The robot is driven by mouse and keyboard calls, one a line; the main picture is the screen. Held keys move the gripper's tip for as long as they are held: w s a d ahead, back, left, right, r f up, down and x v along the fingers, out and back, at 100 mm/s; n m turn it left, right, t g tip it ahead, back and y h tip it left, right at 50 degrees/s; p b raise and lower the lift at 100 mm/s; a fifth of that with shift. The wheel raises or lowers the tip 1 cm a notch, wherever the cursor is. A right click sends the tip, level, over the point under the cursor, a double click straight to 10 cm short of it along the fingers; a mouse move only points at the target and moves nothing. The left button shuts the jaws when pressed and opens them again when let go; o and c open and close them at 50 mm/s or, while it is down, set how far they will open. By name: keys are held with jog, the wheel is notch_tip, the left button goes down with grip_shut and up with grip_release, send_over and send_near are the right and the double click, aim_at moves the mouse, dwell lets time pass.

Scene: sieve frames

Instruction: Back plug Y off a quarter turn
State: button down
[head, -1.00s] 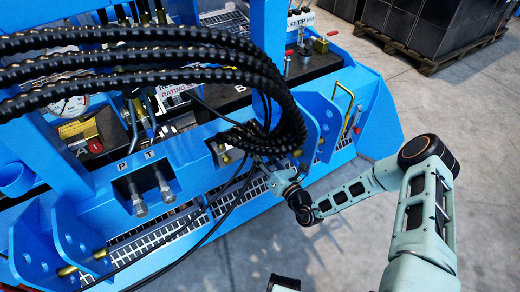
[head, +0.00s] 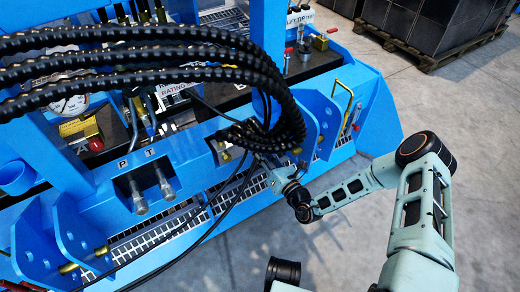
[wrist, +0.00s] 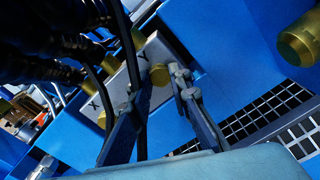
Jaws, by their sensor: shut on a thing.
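In the wrist view a pale metal block (wrist: 154,57) with dark letters on its face sits on the blue frame. A brass plug (wrist: 159,75), which I take as plug Y, stands out from it between my fingers. My gripper (wrist: 165,82) is shut on this plug, a finger on each side. A black hose hangs close by the left finger. In the head view my gripper (head: 279,174) reaches in under the hose bundle; the plug is hidden there.
Thick black hoses (head: 150,60) arch over the work spot and crowd the left of the wrist view. A large brass pin (wrist: 300,40) juts out at right. Two couplings (head: 151,188) stand under P and T labels. Clear floor (head: 345,245) lies in front.

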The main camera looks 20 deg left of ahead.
jog(key=n+p, duration=0.3)
jog(key=shift+r+n+p, duration=0.25)
jog(key=shift+n+p, duration=0.1)
jog(key=shift+n, duration=0.05)
jog(key=shift+f+n+p, duration=0.2)
jog(key=shift+n+p, duration=4)
jog(key=shift+n, duration=2.5)
jog(key=c, duration=1.8)
grip_release()
jog(key=shift+o, duration=0.2)
jog(key=shift+s+f, duration=0.1)
